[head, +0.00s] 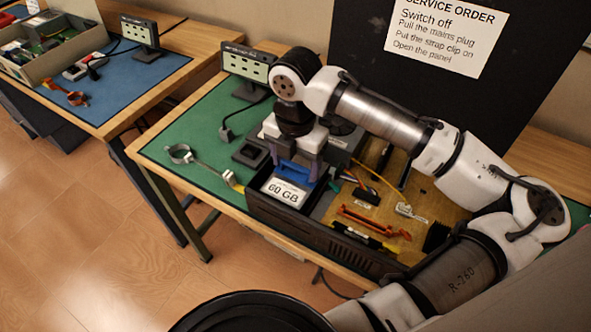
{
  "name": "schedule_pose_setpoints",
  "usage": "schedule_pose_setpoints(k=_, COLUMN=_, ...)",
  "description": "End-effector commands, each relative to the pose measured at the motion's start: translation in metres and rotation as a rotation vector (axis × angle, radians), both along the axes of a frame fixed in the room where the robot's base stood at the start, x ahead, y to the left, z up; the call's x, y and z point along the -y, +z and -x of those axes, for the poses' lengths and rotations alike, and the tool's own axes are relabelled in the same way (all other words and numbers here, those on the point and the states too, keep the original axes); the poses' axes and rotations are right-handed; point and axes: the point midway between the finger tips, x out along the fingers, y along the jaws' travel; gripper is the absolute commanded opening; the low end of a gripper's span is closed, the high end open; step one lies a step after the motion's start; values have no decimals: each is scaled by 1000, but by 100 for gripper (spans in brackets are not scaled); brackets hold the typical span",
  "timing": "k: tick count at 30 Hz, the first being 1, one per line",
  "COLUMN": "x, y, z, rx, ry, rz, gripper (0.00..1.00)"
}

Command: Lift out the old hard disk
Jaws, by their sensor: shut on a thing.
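The old hard disk (284,191) carries a white label reading "60 GB" and has a blue part (296,170) along its upper side. It is at the front left corner of the open black computer case (318,237). My gripper (296,163) points down and is shut on the disk at the blue part. The fingers hide some of the disk's back. I cannot tell whether the disk is seated or raised a little.
The case holds a tan board (385,197), orange clips (372,221) and loose cables. On the green mat (170,137) are a strap (182,154), a plug (227,133) and a small display (246,66). A blue-matted bench (110,100) stands left.

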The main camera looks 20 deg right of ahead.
Motion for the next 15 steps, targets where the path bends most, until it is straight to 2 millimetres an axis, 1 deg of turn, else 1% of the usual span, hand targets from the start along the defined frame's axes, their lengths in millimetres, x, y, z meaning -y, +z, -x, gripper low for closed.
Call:
schedule_pose_setpoints(k=1, x=0, y=11, z=-1, rx=4, ry=0, rz=2, gripper=56)
schedule_pose_setpoints(k=5, x=0, y=41, z=-1, rx=4, ry=0, rz=2, gripper=56)
schedule_pose_setpoints(k=15, x=0, y=127, z=-1, rx=4, ry=-1, rz=5, gripper=56)
